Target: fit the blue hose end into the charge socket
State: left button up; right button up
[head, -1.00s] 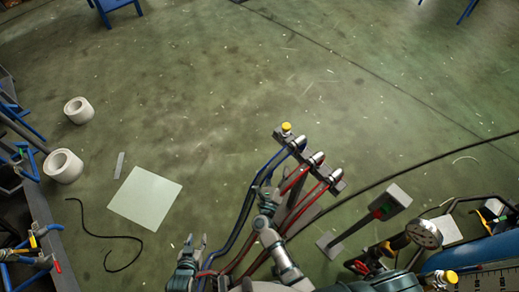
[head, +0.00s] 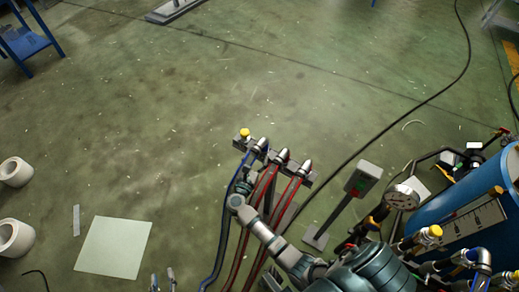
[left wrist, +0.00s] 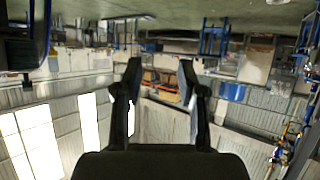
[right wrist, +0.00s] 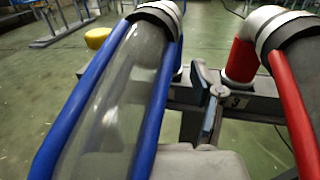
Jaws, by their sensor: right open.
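The blue hose (head: 235,200) runs up to the left-hand metal end (head: 260,145) on a low rack. In the right wrist view it is a clear tube with blue stripes (right wrist: 105,95), large at left, its end collar still at the rack. My right gripper (head: 246,180) is open beside the hose. Its fingers (right wrist: 212,115) show between the blue and red hoses; I cannot tell whether they touch the blue one. My left gripper (head: 164,281) is open and empty at the bottom edge, also in the left wrist view (left wrist: 160,75). I cannot single out the charge socket.
Two red hoses (head: 263,190) run close beside the blue one on the rack (head: 310,178). A blue tank (head: 455,215) with yellow-capped fittings (head: 430,232) and a gauge (head: 402,197) stand at right. A grey post box (head: 364,178) stands between.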

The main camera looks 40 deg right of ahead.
aim_at(264, 149)
jog(key=w+d, duration=0.1)
jog(key=d, duration=0.3)
jog(key=w+d, duration=0.1)
jog(key=d, duration=0.1)
jog(key=shift+w+d+f, duration=0.2)
jog(key=shift+w+f, duration=0.15)
jog(key=shift+f, duration=0.05)
jog(key=shift+w+d, duration=0.1)
jog(key=shift+d, duration=0.15)
jog(key=shift+a+r, duration=0.2)
jog(key=shift+a, duration=0.35)
jog(key=shift+a+r, duration=0.15)
jog(key=shift+a, duration=0.15)
jog(key=shift+c, duration=0.9)
jog(key=shift+a, duration=0.2)
jog(key=c, duration=0.4)
jog(key=shift+r, duration=0.1)
jog(key=c, duration=0.4)
jog(key=shift+d, duration=0.15)
grip_shut()
jog(key=shift+d+f, duration=0.2)
jog(key=shift+d, duration=0.25)
pick_arm(q)
jog(key=shift+w+d+r+t, duration=0.15)
jog(key=shift+d+r+t, duration=0.35)
jog(key=shift+d, duration=0.4)
